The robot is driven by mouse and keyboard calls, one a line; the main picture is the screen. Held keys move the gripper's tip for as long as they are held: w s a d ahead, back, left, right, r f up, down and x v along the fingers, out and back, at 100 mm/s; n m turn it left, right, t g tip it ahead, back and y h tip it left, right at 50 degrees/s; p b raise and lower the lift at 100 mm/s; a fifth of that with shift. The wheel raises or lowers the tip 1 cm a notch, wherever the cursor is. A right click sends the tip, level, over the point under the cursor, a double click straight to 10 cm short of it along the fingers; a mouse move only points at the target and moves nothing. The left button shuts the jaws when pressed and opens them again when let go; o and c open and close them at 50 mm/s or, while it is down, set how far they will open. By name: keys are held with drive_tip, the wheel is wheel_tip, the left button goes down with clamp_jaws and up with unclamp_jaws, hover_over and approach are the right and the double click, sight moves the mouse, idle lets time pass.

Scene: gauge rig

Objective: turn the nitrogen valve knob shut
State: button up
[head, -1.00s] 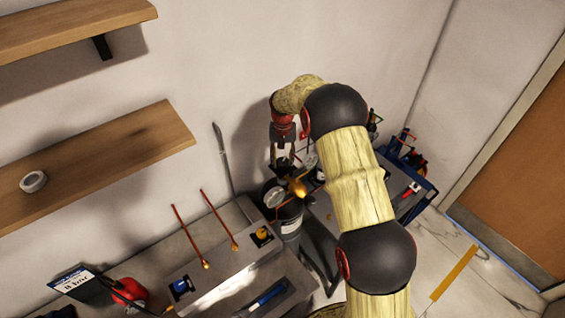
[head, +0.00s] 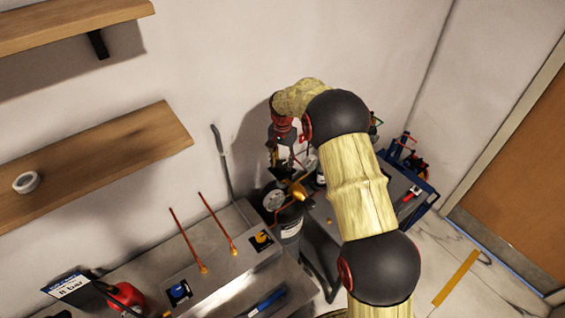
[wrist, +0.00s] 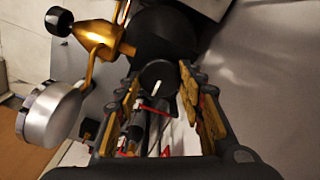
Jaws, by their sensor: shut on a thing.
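The valve knob (wrist: 157,75) is round and black with a white line on its face, and sits between my fingers in the wrist view. My gripper (wrist: 160,90) is shut on it, one finger pad on each side. The brass regulator (wrist: 97,32) beside the knob carries a black knob (wrist: 59,21) and a silver gauge (wrist: 48,112). In the head view the gripped knob is too small and covered to make out clearly.
A grey bench (head: 228,265) with two copper rods (head: 217,221) and a blue-handled tool (head: 268,299) lies left of the cylinder. A blue-edged cart (head: 422,196) stands at right, partly behind my arm. Wooden shelves (head: 90,165) are on the wall.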

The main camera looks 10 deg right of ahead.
sight(282, 163)
drive_tip(key=o, duration=1.2)
drive_tip(key=shift+c, duration=0.2)
drive_tip(key=shift+r, duration=0.1)
wheel_tip(282, 163, up, 12)
idle(0.3)
